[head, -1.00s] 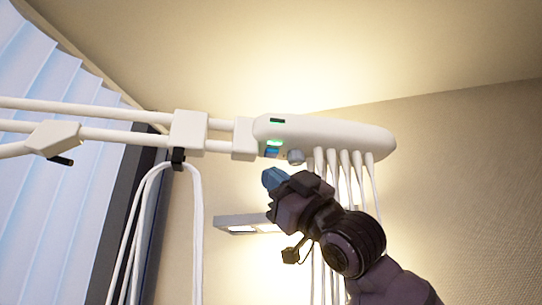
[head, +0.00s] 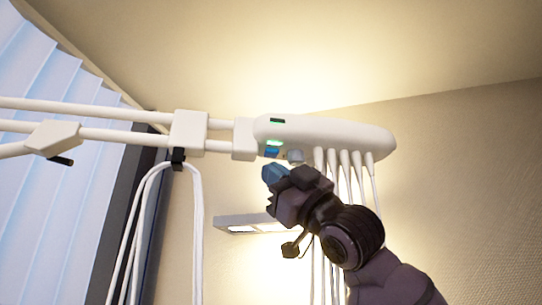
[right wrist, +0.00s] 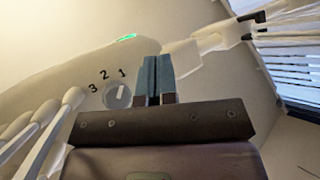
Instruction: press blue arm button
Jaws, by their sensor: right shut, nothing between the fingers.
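The blue button (head: 271,153) is a small blue square on the front left of the white arm-mounted unit (head: 340,132), below a lit green indicator (head: 274,142). My right gripper (head: 270,174) is shut and empty, its blue fingertips just below the button, with a small gap showing in the head view. In the right wrist view the shut fingertips (right wrist: 158,78) point at the unit, left of its supporting arm. The blue button is not visible there; the fingers may hide it. My left gripper is not in view.
A round knob (right wrist: 117,95) marked 1, 2, 3 sits beside the fingertips. Several white cables (head: 345,165) hang from the unit close to my right gripper. White rails (head: 95,133) run left past a blind (head: 45,170).

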